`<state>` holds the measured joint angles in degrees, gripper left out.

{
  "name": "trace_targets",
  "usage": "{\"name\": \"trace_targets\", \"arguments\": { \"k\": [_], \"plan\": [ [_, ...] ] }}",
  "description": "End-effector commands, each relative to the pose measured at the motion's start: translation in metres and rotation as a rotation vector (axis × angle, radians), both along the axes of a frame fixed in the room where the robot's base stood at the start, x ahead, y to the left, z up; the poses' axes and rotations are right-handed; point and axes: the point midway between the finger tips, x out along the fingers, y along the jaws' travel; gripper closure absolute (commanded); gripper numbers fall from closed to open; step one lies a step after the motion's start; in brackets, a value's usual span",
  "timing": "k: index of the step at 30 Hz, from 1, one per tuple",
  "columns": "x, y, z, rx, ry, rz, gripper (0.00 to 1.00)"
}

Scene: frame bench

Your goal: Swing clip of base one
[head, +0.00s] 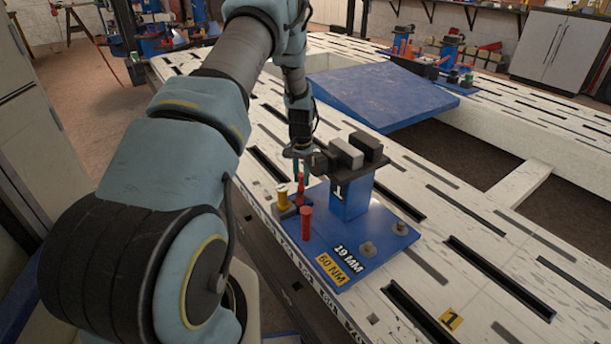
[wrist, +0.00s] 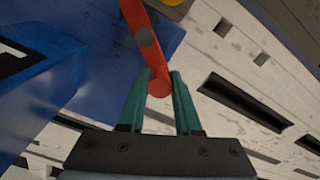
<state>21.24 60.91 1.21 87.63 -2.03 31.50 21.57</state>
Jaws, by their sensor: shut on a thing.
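Base one is a blue plate (head: 345,240) with a blue post (head: 350,198) marked "1", topped by dark clamp blocks (head: 345,153). My gripper (head: 301,178) is low over the plate's far left side, beside the post. In the wrist view its teal fingers (wrist: 160,85) are shut on the round lower end of the red clip (wrist: 143,42), a bar with a grey pin. The clip shows small in the head view (head: 300,190), partly hidden by the fingers. The blue post (wrist: 35,90) is close to the left in the wrist view.
A blue ramp (head: 380,95) lies behind on the slotted white bench (head: 440,220). Bench to the right is clear.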

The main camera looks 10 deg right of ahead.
Motion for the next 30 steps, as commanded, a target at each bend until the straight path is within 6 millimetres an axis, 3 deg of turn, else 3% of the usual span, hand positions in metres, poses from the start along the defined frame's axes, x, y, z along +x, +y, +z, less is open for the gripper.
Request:
{"name": "trace_targets", "arguments": {
  "k": [15, 30],
  "plan": [
    [0.001, 0.019, 0.001, 0.0, -0.001, 0.401, 1.0],
    [0.0, 0.025, 0.0, 0.0, 0.0, 0.52, 1.0]
  ]
}}
